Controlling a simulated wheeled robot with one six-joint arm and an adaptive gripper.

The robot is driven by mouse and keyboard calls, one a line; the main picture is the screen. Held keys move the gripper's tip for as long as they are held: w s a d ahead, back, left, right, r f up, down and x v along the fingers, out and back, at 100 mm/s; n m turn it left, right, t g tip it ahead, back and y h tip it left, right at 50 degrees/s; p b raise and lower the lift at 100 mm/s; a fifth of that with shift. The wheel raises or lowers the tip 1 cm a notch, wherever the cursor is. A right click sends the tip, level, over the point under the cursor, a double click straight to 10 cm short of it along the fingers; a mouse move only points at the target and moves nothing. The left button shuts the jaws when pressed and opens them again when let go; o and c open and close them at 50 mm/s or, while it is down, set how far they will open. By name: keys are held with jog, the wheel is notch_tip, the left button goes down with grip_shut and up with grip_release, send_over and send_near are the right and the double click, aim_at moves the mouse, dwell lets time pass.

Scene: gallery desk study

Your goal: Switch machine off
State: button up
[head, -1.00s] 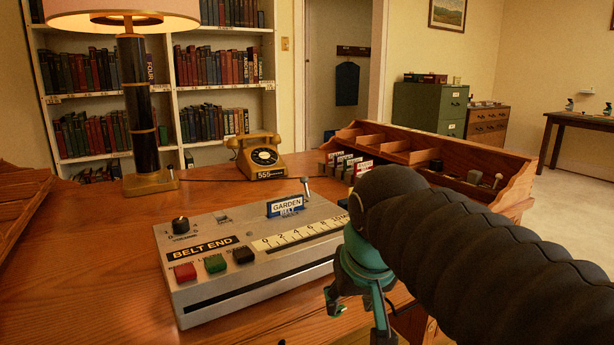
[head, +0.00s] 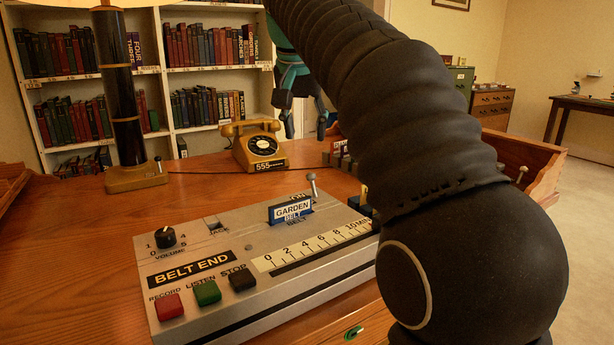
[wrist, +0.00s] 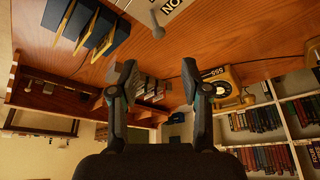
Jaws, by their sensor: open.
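The grey machine (head: 215,265) sits on the desk, marked BELT END, with red RECORD (head: 168,306), green LISTEN (head: 207,292) and black STOP (head: 242,277) buttons. A small metal lever (head: 312,186) stands at its back right, beside a partly hidden label. A metal lever (wrist: 157,24) also shows near an ON label (wrist: 173,6) in the wrist view. A blue-and-white GARDEN BELT card (head: 291,211) stands on the machine, in front of the lever. My gripper (head: 306,122) is open and empty, raised above and behind the lever, its fingers apart in the wrist view (wrist: 160,75).
A yellow telephone (head: 260,147) stands behind the machine, and a lamp (head: 127,110) to the left. Blue slabs with gold edges (wrist: 85,25) show in the wrist view. Desk left of the machine is clear.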

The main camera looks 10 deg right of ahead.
aim_at(310, 173)
jog(key=b+x, duration=0.2)
jog(key=x, duration=1.1)
jog(key=shift+d, duration=0.1)
grip_shut()
